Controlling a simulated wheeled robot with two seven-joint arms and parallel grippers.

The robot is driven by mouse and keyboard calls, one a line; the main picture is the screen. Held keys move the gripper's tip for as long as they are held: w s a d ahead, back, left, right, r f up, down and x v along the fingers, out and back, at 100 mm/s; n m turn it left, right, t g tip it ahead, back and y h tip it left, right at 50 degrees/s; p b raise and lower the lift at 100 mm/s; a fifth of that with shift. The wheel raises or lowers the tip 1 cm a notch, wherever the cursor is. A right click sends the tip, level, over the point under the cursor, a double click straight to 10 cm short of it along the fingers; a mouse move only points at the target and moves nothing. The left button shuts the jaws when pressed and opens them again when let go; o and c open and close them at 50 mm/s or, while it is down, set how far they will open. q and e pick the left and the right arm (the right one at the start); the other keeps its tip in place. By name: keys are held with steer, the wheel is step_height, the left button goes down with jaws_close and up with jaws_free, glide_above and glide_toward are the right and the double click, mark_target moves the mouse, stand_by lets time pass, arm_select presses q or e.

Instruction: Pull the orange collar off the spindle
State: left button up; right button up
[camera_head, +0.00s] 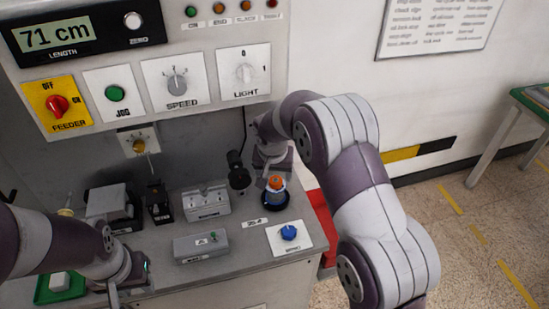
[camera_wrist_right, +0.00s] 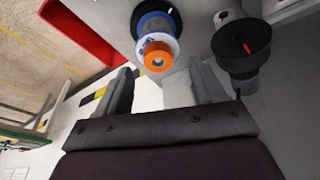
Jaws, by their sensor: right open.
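The orange collar (camera_head: 275,183) sits on top of a white and blue reel (camera_head: 275,194) on the counter, near its right edge. In the right wrist view the collar (camera_wrist_right: 158,57) shows from above as a ring, with the grey tip of the spindle (camera_wrist_right: 158,61) in its middle. My right gripper (camera_wrist_right: 163,85) is open, its two fingers apart on either side of the collar's line and not visibly touching it. My left gripper (camera_head: 128,285) is low at the left, partly cut off, and its jaws are unclear.
A black cylinder (camera_head: 238,176) stands just left of the reel, close to my right gripper. A plate with a blue knob (camera_head: 289,232) lies in front. Grey boxes (camera_head: 206,202) stand on the counter further left. A red bin (camera_head: 322,225) is beyond the counter's right edge.

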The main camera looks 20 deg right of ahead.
mark_target(275, 180)
steer(key=shift+x, duration=1.5)
steer(key=shift+d, duration=0.1)
jaws_close()
steer(key=shift+r+p, duration=1.2)
steer(key=shift+r, duration=0.35)
steer(key=shift+r, duration=0.1)
steer(key=shift+r+p, duration=1.25)
steer(key=shift+r, duration=0.45)
steer(key=shift+f, duration=0.1)
